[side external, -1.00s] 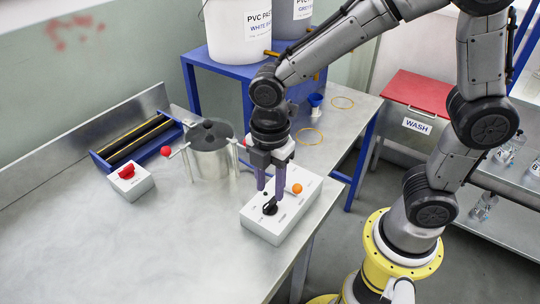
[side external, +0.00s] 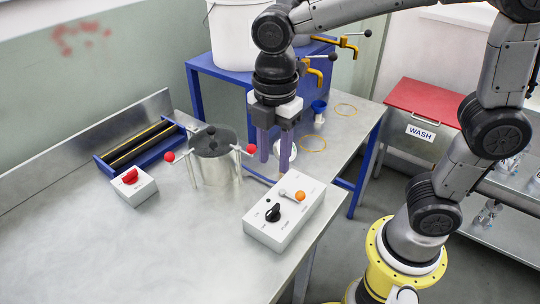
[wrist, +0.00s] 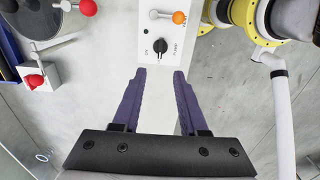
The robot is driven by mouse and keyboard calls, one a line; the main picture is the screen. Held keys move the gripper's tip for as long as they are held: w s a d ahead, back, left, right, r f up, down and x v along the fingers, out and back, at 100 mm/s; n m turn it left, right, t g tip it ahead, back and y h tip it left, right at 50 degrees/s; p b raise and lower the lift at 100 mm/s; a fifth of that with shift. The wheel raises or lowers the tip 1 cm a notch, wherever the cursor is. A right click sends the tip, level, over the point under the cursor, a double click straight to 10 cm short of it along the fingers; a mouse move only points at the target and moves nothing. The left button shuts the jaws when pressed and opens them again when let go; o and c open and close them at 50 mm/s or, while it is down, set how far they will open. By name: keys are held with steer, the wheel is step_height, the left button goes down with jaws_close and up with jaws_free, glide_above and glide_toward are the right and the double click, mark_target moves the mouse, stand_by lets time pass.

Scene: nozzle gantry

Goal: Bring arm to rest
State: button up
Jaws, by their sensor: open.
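My gripper (side external: 274,160) has two purple fingers, spread apart with nothing between them. In the side external view it hangs above the table, behind the white control box (side external: 270,233) and right of the steel pot. In the wrist view my gripper (wrist: 160,72) points toward the control box (wrist: 147,35), and the fingers are apart from it. The box carries a black knob (side external: 273,213) and a lever with an orange ball (side external: 299,196). Both also show in the wrist view, the knob (wrist: 160,46) and the orange ball (wrist: 179,17).
A steel pot (side external: 215,172) with red-balled handles stands left of my gripper. A white box with a red button (side external: 130,176) and a blue roller tray (side external: 125,158) are farther left. A blue stand (side external: 232,72) bears white buckets behind. The front left table is clear.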

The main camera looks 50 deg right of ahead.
steer(key=s+d+r+m+t, duration=0.3)
steer(key=s+d+r+m, duration=0.2)
steer(key=d, duration=0.3)
steer(key=s+d+f+m+t, duration=0.2)
steer(key=s+m, duration=0.4)
steer(key=m, duration=0.7)
steer(key=shift+d+f+t, duration=0.3)
steer(key=shift+d+f, duration=0.35)
steer(key=shift+f, duration=0.25)
steer(key=shift+s, duration=0.1)
